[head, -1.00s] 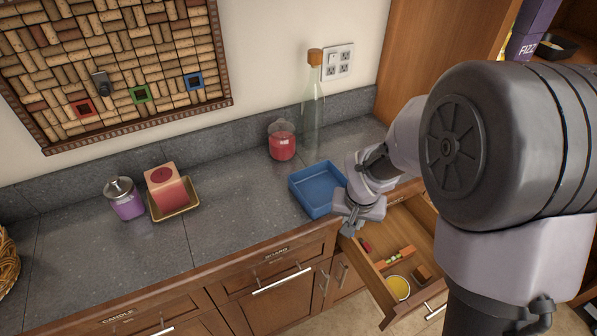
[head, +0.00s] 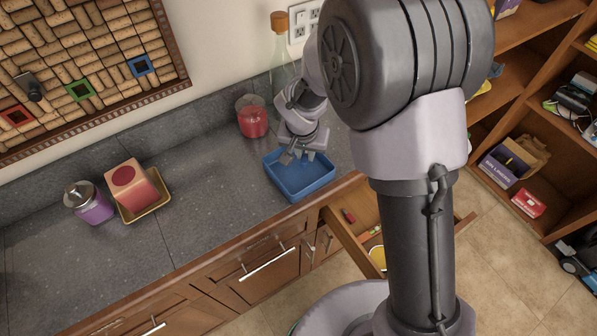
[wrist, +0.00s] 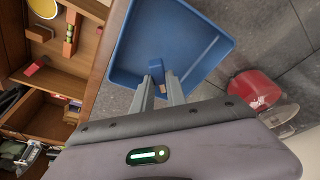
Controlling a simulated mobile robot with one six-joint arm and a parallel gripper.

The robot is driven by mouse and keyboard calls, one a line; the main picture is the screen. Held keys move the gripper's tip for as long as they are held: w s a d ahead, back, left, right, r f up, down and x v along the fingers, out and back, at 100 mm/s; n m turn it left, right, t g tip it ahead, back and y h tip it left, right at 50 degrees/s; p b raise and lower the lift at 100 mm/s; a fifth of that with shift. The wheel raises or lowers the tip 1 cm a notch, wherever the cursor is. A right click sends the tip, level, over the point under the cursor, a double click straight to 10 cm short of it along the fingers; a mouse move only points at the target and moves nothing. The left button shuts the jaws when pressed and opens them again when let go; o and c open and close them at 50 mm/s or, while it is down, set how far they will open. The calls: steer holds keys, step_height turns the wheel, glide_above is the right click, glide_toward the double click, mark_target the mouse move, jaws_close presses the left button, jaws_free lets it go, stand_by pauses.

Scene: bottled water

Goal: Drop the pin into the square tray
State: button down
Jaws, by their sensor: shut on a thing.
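The square tray (head: 312,190) is blue and stands on the grey counter near its front edge, left of the open drawer. My gripper (head: 297,158) is over the tray, toward its back side. In the wrist view my gripper (wrist: 159,80) has its fingers close together, shut on a small blue piece that looks like the pin (wrist: 155,66). The tray (wrist: 190,35) shows behind it, its blue close to the pin's. The pin's full shape is hard to make out, and it cannot be told apart in the head view.
The open drawer (head: 350,235) is right of the tray and holds several small things. A red jar (head: 252,118) and a clear bottle (head: 281,60) stand behind the tray. A purple jar (head: 88,203) and a candle box (head: 133,187) are at left. The counter between is clear.

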steer(key=c, duration=1.3)
jaws_free()
steer(key=shift+o, duration=0.2)
steer(key=d+p+v, duration=0.1)
steer(key=p+v, duration=0.3)
steer(key=v, duration=1.3)
steer(key=shift+a+r, duration=0.15)
steer(key=shift+a, duration=0.35)
steer(key=shift+s, duration=0.1)
steer(key=s+d+f+m+t+y+b, duration=0.1)
steer(key=s+d+b, duration=0.4)
steer(key=s, duration=0.4)
steer(key=s+d+f+m+t+y+b, duration=0.1)
steer(key=s+d+b, duration=0.5)
steer(key=s+b, duration=0.2)
steer(key=shift+s+t+y, duration=0.3)
steer(key=shift+s+t, duration=0.1)
steer(key=shift+s, duration=0.55)
